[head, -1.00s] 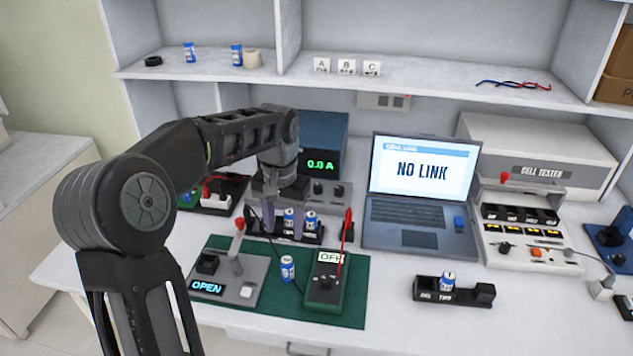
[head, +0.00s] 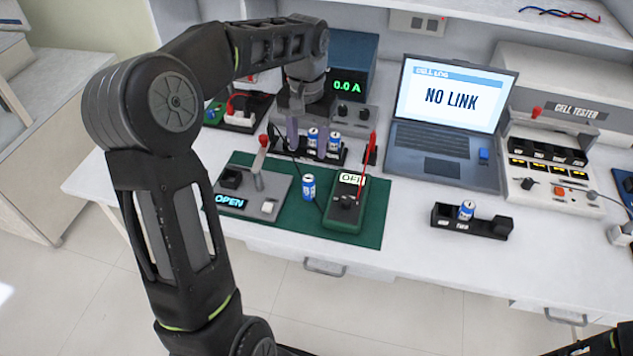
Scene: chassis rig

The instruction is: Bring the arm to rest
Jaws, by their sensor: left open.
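My left arm comes in from the left and reaches over the bench. Its left gripper (head: 308,136) points down, open, at a black cell holder (head: 330,158) behind the green mat. Two blue-and-white cells stand in that holder: one (head: 313,138) close by the fingers, the other (head: 335,143) just right of them. I cannot tell whether a finger touches the nearer cell.
A green mat (head: 375,222) carries a switch box reading OPEN (head: 230,201), a loose cell (head: 308,187) and a green meter (head: 345,208). A laptop (head: 449,105) reads NO LINK. A small rack (head: 490,225) with one cell stands at front right, near a cell tester (head: 550,150).

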